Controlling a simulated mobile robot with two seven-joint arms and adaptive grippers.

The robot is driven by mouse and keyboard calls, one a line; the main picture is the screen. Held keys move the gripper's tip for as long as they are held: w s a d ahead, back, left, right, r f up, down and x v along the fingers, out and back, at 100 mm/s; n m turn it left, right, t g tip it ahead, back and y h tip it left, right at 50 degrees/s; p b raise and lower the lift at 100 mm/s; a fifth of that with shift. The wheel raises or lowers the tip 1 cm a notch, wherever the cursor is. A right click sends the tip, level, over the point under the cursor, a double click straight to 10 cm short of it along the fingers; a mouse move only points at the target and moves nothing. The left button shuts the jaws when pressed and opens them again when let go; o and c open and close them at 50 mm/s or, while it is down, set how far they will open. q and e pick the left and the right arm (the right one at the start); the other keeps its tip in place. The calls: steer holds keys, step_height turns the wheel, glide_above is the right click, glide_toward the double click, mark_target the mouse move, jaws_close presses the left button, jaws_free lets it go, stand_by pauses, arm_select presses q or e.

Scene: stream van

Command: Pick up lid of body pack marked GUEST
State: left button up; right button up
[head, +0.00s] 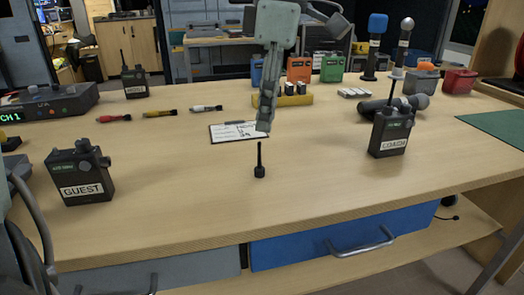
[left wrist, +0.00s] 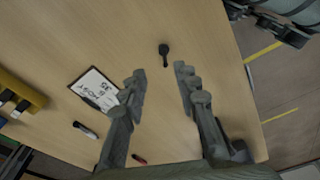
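The body pack marked GUEST (head: 82,190) stands upright at the left front of the table in the head view. It is black, with a white label and a knob on top. I cannot make out its lid as a separate part. My left gripper (head: 265,124) hangs over the middle of the table, well right of the pack and apart from it. In the left wrist view my left gripper (left wrist: 160,72) has its fingers spread with nothing between them. The GUEST pack does not show in that view.
A small black antenna-like piece (head: 259,168) stands at the table's middle front. A clipboard (head: 238,132) lies behind it. The COACH pack (head: 390,138) stands to the right, another pack (head: 134,82) at back left. The table between GUEST and the small piece is clear.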

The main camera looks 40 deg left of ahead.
mark_target(260, 142)
arm_select(q)
steer(key=f, duration=0.2)
steer(key=shift+s+a+f, duration=0.1)
steer(key=shift+s+f, duration=0.15)
steer(key=shift+f, duration=0.05)
steer(key=f, duration=0.4)
steer(key=shift+s+a+b, duration=0.2)
steer(key=shift+s+b, duration=0.1)
steer(key=shift+s, duration=0.1)
steer(key=shift+f, duration=0.5)
arm_select(e)
steer(key=shift+w+a+r+t+y, duration=0.4)
steer(key=shift+w+a+r+t, duration=0.5)
steer(key=shift+w+a+r, duration=0.25)
arm_select(q)
steer(key=shift+c, duration=0.5)
arm_select(e)
steer(key=shift+f, duration=0.1)
arm_select(q)
jaws_close()
